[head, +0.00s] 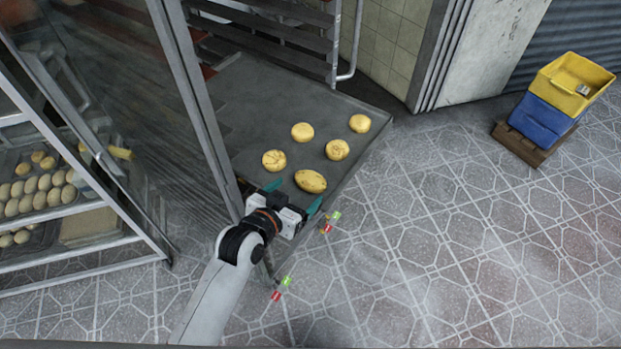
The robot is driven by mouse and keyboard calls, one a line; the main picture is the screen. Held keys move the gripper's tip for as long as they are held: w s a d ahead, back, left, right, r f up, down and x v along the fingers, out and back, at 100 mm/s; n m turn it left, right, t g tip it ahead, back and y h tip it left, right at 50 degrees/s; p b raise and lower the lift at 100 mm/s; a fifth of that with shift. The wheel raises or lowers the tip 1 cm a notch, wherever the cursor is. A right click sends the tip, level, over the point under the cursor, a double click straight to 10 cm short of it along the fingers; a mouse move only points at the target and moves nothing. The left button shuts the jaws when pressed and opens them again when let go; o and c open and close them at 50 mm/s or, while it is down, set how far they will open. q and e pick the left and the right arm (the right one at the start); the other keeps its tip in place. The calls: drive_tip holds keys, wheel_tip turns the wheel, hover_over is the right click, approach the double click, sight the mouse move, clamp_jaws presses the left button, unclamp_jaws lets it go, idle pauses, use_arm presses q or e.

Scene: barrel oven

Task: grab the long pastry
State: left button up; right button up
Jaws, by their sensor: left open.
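The long pastry (310,181) is golden and oval. It lies on the dark tray (262,100) near the tray's front edge. Several round pastries lie farther back on the same tray, one of them (274,160) just behind and left of the long one. My left gripper (294,197) is open, with teal fingertips pointing toward the tray. The long pastry shows just beyond the fingertips, between them in the picture. I cannot tell whether the fingers touch it or how high they are above the tray. My right gripper is not in view.
A glass-and-metal door frame (197,100) stands close left of the tray. A rack (70,215) with trays of pale buns is at the left. Yellow and blue crates (541,121) stand at the upper right. The tiled floor (450,240) right of the tray is clear.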

sight(306, 186)
use_arm(q)
drive_tip(key=p+x, duration=0.1)
drive_tip(key=x, duration=0.4)
drive_tip(key=shift+s, duration=0.1)
drive_tip(key=c, duration=0.8)
